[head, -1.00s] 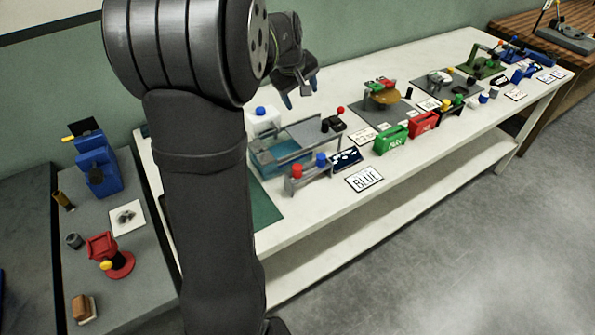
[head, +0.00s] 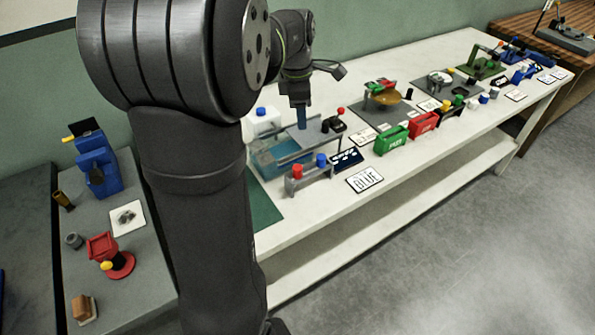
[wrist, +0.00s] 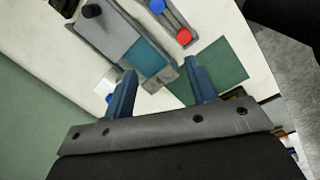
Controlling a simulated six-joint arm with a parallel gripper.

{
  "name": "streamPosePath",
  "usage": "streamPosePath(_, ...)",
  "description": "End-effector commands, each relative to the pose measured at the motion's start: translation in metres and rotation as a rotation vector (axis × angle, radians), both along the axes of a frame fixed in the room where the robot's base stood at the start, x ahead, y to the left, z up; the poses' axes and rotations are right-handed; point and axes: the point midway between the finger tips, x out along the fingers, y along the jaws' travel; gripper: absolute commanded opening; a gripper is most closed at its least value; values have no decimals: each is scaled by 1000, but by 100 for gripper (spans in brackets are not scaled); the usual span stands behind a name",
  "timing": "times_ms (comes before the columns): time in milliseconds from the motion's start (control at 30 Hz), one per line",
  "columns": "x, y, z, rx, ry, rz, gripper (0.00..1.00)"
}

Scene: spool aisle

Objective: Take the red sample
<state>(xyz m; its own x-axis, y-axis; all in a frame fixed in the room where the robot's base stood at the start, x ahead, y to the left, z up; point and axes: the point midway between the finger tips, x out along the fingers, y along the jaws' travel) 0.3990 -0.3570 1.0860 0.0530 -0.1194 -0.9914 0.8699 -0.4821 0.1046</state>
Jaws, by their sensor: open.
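The red sample (head: 297,171) shows as a red cap at the left end of a small grey rack (head: 309,182). A blue-capped sample (head: 321,160) stands to its right in the same rack. In the wrist view, the red sample (wrist: 183,37) is at the upper middle, just beyond my fingertips, with the blue one (wrist: 157,6) past it. My gripper (head: 302,122) points down above the grey and teal tray station behind the rack. In the wrist view my gripper (wrist: 160,70) is open, with nothing between its blue fingers.
The grey-railed tray (head: 278,153) with a teal floor lies behind the rack. A white container with a blue cap (head: 261,120) stands behind it. A green mat (head: 262,204) lies left.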

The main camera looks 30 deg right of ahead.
Motion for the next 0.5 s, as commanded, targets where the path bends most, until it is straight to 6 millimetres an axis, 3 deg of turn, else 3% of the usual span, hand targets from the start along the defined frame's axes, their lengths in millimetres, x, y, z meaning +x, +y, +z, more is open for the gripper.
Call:
streamPosePath(233, -22, 18, 4, 77, 69, 381, 52)
streamPosePath(500, -28, 24, -3, 107, 84, 512, 52)
